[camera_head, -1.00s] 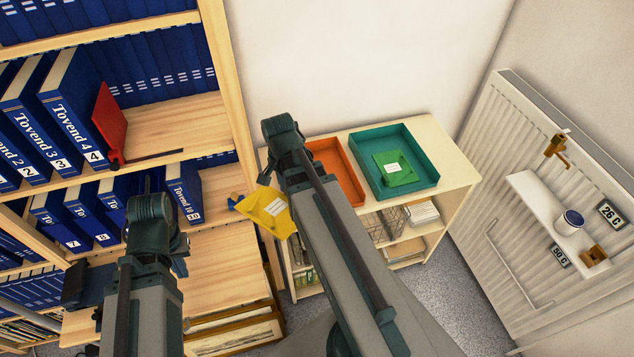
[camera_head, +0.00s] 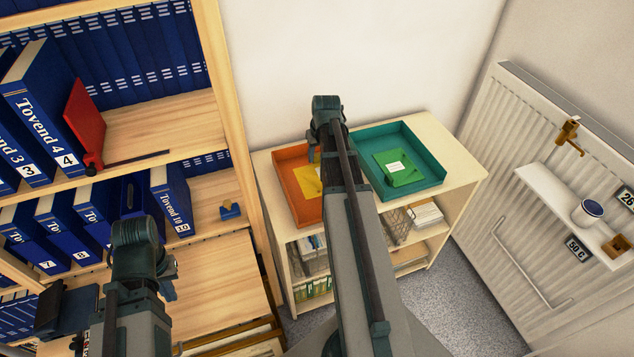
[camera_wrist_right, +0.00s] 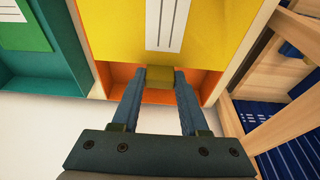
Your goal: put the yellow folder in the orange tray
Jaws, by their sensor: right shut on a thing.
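The yellow folder (camera_head: 308,181) shows over the orange tray (camera_head: 287,173) in the head view, partly hidden behind my right arm. My right gripper (camera_wrist_right: 160,76) is shut on the folder's tab in the right wrist view. The folder (camera_wrist_right: 165,30), with a white label, covers much of the orange tray (camera_wrist_right: 113,80). I cannot tell whether the folder touches the tray's floor. My left gripper (camera_head: 166,285) is low at the left, in front of the shelves; its fingers are mostly hidden behind its wrist.
A teal tray (camera_head: 428,152) holding a green folder (camera_head: 398,169) stands right of the orange tray on a low cabinet (camera_head: 463,172). A bookcase with blue binders (camera_head: 47,110) and a red item (camera_head: 84,122) is at the left. A white radiator (camera_head: 500,130) is at the right.

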